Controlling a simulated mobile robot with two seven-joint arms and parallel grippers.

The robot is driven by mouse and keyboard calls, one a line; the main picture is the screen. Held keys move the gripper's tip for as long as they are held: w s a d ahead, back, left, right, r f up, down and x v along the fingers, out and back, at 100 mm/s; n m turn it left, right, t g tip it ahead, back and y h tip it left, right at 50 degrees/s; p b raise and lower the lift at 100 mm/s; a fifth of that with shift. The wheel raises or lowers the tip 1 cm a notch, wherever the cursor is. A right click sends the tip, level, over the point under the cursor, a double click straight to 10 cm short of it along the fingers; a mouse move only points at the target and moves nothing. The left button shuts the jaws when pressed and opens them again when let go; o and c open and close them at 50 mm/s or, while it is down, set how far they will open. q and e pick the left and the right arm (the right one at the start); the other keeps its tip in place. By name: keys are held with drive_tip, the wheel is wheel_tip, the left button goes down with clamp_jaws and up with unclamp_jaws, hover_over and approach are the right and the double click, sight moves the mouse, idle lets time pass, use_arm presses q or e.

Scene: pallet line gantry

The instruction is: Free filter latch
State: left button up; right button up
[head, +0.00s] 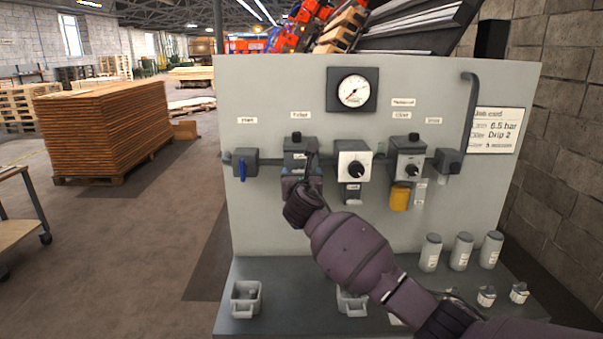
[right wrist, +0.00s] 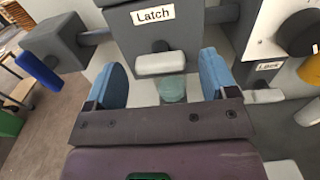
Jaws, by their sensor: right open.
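The filter unit (head: 297,144) is a dark grey block on the pipe of the grey panel; my right gripper partly hides its lower part in the head view. In the right wrist view its body (right wrist: 190,38) bears a "Latch" label. Below the label is a pale latch tab (right wrist: 160,64), with a dull green piece (right wrist: 172,88) under it. My right gripper (right wrist: 163,66) is open, its blue fingers to the left and right of the tab, with a visible gap on each side. In the head view my right gripper (head: 304,178) is in front of the filter's underside. My left gripper is out of view.
A blue-handled valve (head: 241,169) is left of the filter; a black-knobbed regulator (head: 353,165) and a unit with an amber bowl (head: 400,197) are right. A gauge (head: 352,89) is above. Grey bins (head: 245,299) and canisters (head: 431,252) stand on the shelf below.

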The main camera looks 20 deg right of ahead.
drive_tip(key=shift+x, duration=1.15)
drive_tip(key=c, duration=0.9)
drive_tip(key=shift+c, duration=0.2)
